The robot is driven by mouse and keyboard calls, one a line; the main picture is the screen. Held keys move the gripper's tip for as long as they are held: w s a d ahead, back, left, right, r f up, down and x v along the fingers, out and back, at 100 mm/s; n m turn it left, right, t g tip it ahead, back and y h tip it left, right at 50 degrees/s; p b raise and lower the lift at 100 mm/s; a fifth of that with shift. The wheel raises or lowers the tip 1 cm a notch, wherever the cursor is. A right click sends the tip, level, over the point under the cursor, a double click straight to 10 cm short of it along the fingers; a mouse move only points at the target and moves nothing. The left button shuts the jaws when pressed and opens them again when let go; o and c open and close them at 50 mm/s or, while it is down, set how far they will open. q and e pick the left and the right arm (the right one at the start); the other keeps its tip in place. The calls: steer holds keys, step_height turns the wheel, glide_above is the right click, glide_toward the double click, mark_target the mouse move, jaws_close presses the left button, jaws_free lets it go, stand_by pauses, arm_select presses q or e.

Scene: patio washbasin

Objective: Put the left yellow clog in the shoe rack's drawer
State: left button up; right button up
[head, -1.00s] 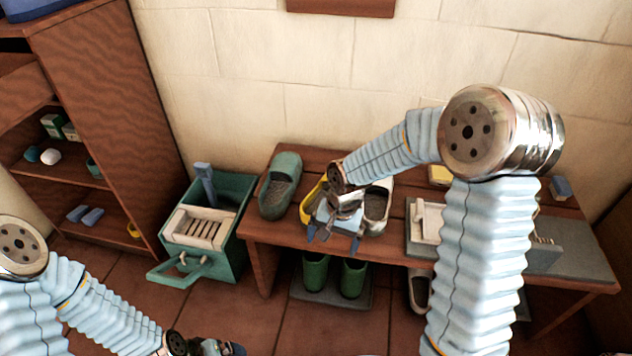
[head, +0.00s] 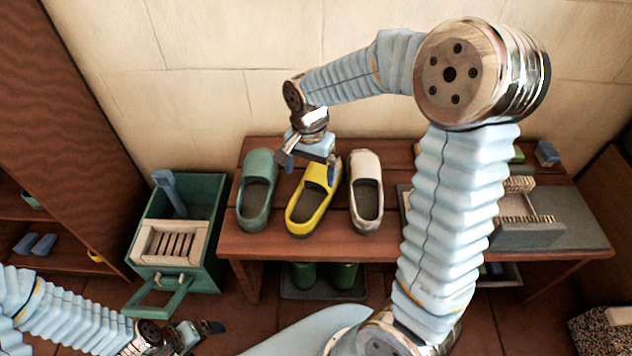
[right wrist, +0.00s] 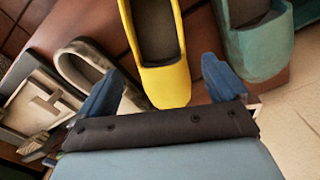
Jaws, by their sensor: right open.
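The yellow clog (head: 313,200) stands on the wooden bench (head: 300,244), between a green clog (head: 257,190) and a whitish clog (head: 366,190). My right gripper (head: 308,164) is open above its far end. In the right wrist view the yellow clog (right wrist: 162,60) shows between the two blue fingers, not visibly gripped. My left gripper (head: 198,334) is low at the bottom left, away from the clogs; its jaws are unclear. A tall brown shelf unit (head: 60,130) stands at the left; I cannot make out a drawer in it now.
A green box (head: 207,250) with a pale slatted tray (head: 172,243), a front handle and a blue brush (head: 168,190) stands left of the bench. Green boots (head: 343,275) stand beneath the bench. A grey tray (head: 540,237) lies on its right part.

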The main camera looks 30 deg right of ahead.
glide_above(312, 197)
steer(key=f, duration=0.4)
steer(key=shift+s+a+f, duration=0.1)
steer(key=shift+s+a, duration=0.15)
steer(key=shift+a, duration=0.05)
steer(key=f, duration=0.3)
steer(key=f+b, duration=0.1)
steer(key=f, duration=0.1)
steer(key=shift+w+d+f, duration=0.15)
steer(key=shift+d+f, duration=0.05)
steer(key=shift+d, duration=0.15)
steer(key=c, duration=0.9)
steer(key=shift+r, duration=0.15)
